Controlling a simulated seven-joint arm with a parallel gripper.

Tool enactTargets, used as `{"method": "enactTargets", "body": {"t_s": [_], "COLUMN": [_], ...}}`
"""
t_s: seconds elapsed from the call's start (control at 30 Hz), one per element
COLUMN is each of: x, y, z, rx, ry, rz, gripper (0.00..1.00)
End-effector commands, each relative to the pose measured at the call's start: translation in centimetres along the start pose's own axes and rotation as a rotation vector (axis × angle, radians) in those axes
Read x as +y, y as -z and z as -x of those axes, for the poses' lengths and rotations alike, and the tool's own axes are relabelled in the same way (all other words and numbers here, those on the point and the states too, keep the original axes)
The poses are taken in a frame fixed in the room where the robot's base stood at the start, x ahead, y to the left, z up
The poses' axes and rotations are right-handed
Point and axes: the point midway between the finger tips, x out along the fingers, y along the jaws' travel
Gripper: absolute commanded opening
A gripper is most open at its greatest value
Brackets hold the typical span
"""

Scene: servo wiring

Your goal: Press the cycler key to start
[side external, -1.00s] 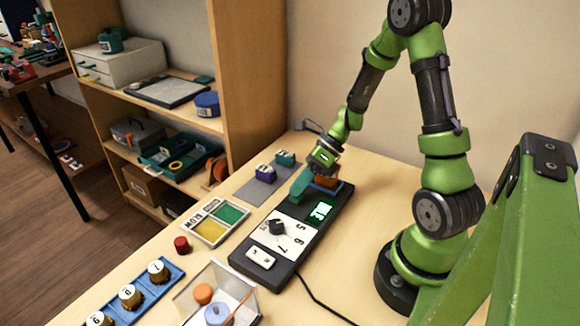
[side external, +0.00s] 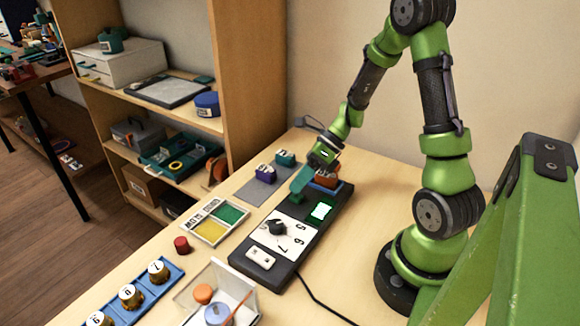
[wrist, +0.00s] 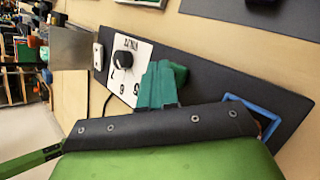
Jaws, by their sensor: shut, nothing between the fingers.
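The cycler is a long black box (side external: 327,222) lying on the table. In the wrist view the fingers (wrist: 158,88) cover part of the box near the numbers. Whether they touch it, and any key under them, I cannot tell.
A blue frame (wrist: 262,118) sits at the box's far end, with an orange-brown part (side external: 326,179) in it. A yellow and green tray (side external: 211,231), a grey mat (side external: 256,192), a red cap (side external: 181,245) and a clear bin (side external: 222,295) stand left.

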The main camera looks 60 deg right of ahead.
Motion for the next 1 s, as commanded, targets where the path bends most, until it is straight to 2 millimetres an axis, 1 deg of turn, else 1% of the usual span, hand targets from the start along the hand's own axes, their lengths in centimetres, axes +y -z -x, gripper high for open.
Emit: {"method": "enactTargets", "body": {"t_s": [0.43, 0.8, 1.0], "x": [0.3, 2.1, 2.7], "y": [-0.4, -2.2, -2.7], "z": [0.5, 3.0, 3.8], "rx": [-0.001, -0.001, 0.0], "ry": [0.001, 0.001, 0.0], "rz": [0.001, 0.003, 0.001], "gripper": [0.0, 0.0, 0.0]}}
